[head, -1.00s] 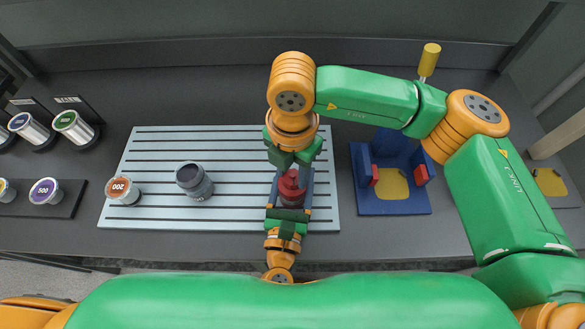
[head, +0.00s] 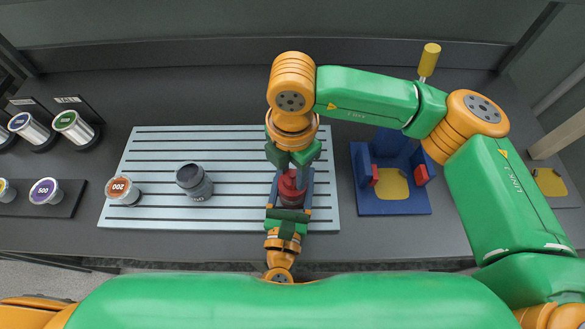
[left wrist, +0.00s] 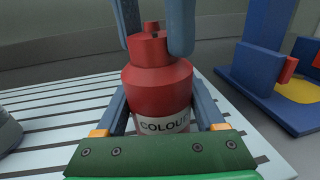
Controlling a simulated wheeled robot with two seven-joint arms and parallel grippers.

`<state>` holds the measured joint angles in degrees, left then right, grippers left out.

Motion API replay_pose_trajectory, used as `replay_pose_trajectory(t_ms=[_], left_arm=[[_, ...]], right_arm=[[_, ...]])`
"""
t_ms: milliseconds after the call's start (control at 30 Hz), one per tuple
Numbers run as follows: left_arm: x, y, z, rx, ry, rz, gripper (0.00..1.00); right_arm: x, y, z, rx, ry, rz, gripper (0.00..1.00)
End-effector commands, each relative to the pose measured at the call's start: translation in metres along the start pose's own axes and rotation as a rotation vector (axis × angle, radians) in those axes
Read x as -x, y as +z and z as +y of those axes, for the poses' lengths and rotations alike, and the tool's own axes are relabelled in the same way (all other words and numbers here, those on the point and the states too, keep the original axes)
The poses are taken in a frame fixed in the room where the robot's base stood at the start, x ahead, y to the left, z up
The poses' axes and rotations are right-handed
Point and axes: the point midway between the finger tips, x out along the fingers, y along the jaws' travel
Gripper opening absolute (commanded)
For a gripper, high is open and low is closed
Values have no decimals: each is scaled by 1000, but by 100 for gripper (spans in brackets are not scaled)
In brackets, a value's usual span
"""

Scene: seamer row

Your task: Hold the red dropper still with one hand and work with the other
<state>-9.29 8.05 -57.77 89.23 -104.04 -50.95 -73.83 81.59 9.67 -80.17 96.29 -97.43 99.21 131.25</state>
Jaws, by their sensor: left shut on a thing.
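The red dropper (head: 291,189) stands upright at the right end of the slatted board (head: 245,219). In the left wrist view the dropper (left wrist: 157,83) shows a red shoulder, a narrower top and a white label reading "COLOU…". My left gripper (head: 290,199) comes in from the front, shut on the dropper's body with a finger on each side. My right gripper (head: 294,166) reaches down from above. Its fingertips (left wrist: 157,42) flank the dropper's narrow top; whether they press on it I cannot tell.
A blue fixture (head: 398,207) with red pads and a yellow patch is to the right. Several labelled pots, including a purple-topped one (head: 46,191), sit far left.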

Motion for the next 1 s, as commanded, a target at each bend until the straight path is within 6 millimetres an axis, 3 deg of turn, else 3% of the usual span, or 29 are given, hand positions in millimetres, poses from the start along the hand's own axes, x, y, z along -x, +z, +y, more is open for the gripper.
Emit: replay_pose_trajectory(t_ms=[33, 100, 467, 800, 1000], left_arm=[[0, -2, 0, -1, 1, 4, 8], [0, -2, 0, -1, 1, 4, 8], [0, -1, 0, -1, 0, 3, 8], [0, -1, 0, -1, 0, 3, 8], [0, -1, 0, -1, 0, 3, 8]], right_arm=[[0, 0, 0, -1, 1, -1, 56], [0, 0, 0, -1, 0, 0, 74], [7, 0, 0, 0, 2, 0, 74], [95, 0, 0, -1, 4, -3, 74], [119, 0, 0, 0, 2, -1, 74]])
